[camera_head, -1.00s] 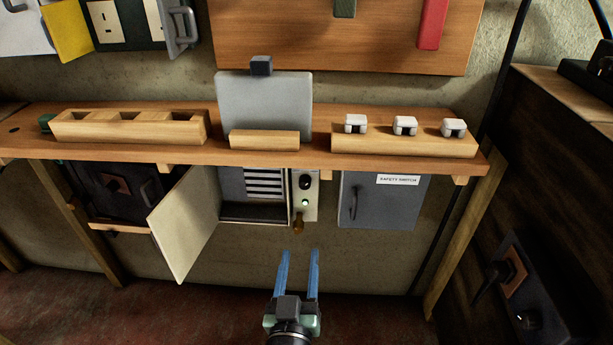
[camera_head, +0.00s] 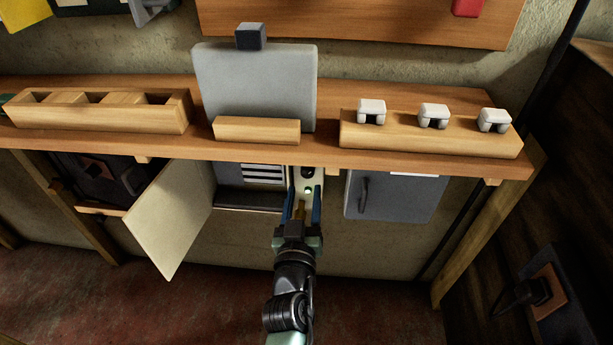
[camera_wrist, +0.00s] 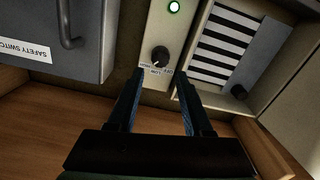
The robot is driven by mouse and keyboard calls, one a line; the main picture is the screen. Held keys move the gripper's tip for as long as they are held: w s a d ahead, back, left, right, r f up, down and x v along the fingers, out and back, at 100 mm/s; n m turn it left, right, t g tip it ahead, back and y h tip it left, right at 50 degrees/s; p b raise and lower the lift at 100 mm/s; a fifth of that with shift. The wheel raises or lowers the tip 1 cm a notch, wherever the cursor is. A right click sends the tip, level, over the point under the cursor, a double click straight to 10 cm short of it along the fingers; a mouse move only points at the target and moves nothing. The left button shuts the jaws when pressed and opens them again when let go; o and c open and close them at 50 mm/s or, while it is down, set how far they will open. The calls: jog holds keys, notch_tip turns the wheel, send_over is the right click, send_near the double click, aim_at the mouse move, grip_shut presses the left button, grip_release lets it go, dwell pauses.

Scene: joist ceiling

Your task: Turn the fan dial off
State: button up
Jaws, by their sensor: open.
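The fan dial (camera_wrist: 160,56) is a small black round knob on a pale narrow panel (camera_wrist: 155,30), with small printed lettering beside it. In the head view the dial (camera_head: 308,172) sits just under the shelf, above a lit green lamp (camera_head: 308,190). The dial's setting is too small to read.
A grey safety switch box (camera_head: 392,196) hangs right of the panel. An open cabinet with slats and a cream door (camera_head: 165,215) is on the left. The wooden shelf (camera_head: 330,150) overhangs the panel closely. Free room lies below.

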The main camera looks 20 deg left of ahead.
aim_at(307, 173)
jog(key=shift+b+x, duration=0.75)
jog(key=shift+x, duration=2.3)
jog(key=shift+f, duration=0.1)
grip_shut()
